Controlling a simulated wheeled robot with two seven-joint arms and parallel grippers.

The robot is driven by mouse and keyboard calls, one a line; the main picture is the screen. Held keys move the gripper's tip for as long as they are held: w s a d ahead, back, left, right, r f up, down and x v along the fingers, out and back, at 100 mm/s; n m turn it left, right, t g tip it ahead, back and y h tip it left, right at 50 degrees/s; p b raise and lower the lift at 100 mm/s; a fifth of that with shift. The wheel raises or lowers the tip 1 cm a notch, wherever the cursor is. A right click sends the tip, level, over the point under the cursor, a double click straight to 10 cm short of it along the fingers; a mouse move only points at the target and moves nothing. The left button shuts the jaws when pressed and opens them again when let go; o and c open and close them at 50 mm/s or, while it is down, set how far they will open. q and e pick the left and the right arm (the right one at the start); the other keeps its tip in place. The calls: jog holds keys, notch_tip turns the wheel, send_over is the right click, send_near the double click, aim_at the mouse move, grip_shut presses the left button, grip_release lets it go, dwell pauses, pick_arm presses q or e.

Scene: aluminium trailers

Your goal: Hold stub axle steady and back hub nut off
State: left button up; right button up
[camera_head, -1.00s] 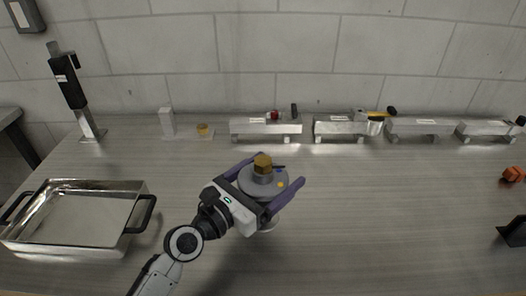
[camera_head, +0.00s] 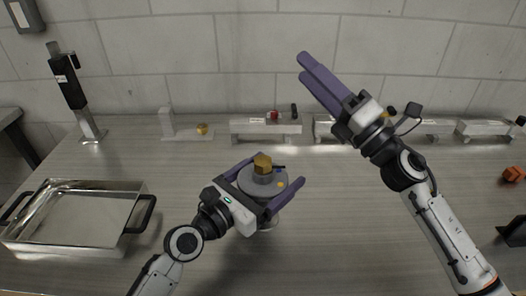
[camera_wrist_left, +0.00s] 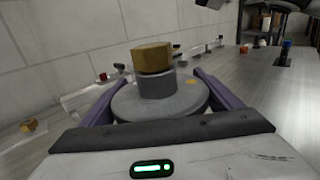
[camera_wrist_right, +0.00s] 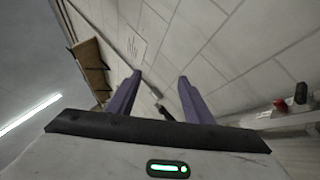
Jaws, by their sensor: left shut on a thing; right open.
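The stub axle (camera_head: 255,183) stands upright on the bench, with a round grey flange and a short post. The brass hexagonal hub nut (camera_head: 263,161) sits on top of the post. The nut also shows large in the left wrist view (camera_wrist_left: 152,57), above the grey flange (camera_wrist_left: 190,100). My left gripper (camera_head: 270,180) is shut around the flange, one purple finger on each side. My right gripper (camera_head: 312,68) is raised in front of the wall, up and right of the nut, open and empty. In the right wrist view its fingers (camera_wrist_right: 155,95) are apart with nothing between them.
A metal tray (camera_head: 140,190) with black handles stands at the left. A black post stand (camera_head: 72,85) is behind it. A small brass nut (camera_head: 202,129) lies by a white stand (camera_head: 166,122). Metal racks (camera_head: 265,128) line the wall. An orange object (camera_head: 513,174) lies right.

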jog(key=s+a+f+n+g+y, duration=0.1)
jog(key=s+a+n+g, duration=0.3)
jog(key=a+n+g, duration=0.6)
jog(key=s+a+f+n+g, duration=0.1)
jog(key=s+a+n+g, duration=0.55)
jog(key=a, duration=0.65)
jog(key=n+h, duration=1.1)
jog(key=h, duration=0.5)
send_near(263, 160)
jog(key=shift+g, duration=0.25)
jog(key=f, duration=0.8)
jog(key=shift+w+f, duration=0.1)
jog(key=shift+w, duration=0.1)
